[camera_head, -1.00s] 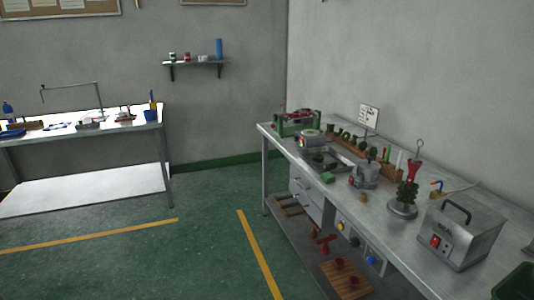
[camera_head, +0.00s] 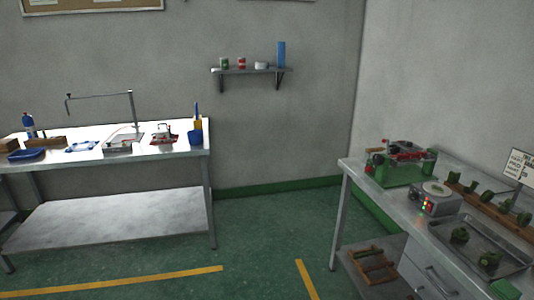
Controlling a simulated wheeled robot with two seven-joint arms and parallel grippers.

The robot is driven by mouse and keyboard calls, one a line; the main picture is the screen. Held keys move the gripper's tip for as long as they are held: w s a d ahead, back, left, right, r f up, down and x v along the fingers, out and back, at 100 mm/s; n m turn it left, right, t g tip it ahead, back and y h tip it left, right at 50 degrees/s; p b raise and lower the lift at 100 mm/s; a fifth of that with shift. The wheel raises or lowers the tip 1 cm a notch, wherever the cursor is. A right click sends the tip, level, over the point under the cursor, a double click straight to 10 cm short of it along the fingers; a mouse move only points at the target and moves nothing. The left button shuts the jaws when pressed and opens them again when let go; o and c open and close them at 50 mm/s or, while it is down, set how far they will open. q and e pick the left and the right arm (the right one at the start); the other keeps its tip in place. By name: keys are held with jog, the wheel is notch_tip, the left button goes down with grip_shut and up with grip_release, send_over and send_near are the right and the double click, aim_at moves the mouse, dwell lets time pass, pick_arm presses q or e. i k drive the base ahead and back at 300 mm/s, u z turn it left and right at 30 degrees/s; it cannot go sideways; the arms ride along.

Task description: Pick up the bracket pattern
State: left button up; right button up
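Several small dark green pieces that look like wax patterns are on the right bench. Some lie in a metal tray (camera_head: 484,243), such as one green piece (camera_head: 459,235) and another at its front (camera_head: 488,260). Others stand along a wooden rack (camera_head: 467,193) at the back. A small pale green piece (camera_head: 437,188) is on top of a grey device (camera_head: 432,200) with lit buttons. I cannot tell which piece is the bracket pattern. Neither of my grippers is in view.
A green-framed press (camera_head: 402,172) stands at the right bench's far end. The left bench (camera_head: 100,160) holds a blue bottle (camera_head: 29,126), a blue tray (camera_head: 27,155) and a blue cup (camera_head: 195,137). Green floor (camera_head: 270,240) lies open between the benches.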

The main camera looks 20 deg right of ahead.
aim_at(491, 258)
jog(key=z, duration=0.3)
jog(key=i, duration=2)
jog(key=z, duration=1.85)
jog(key=i, duration=1.1)
jog(key=z, duration=1.2)
jog(key=i, duration=0.25)
jog(key=z, duration=0.05)
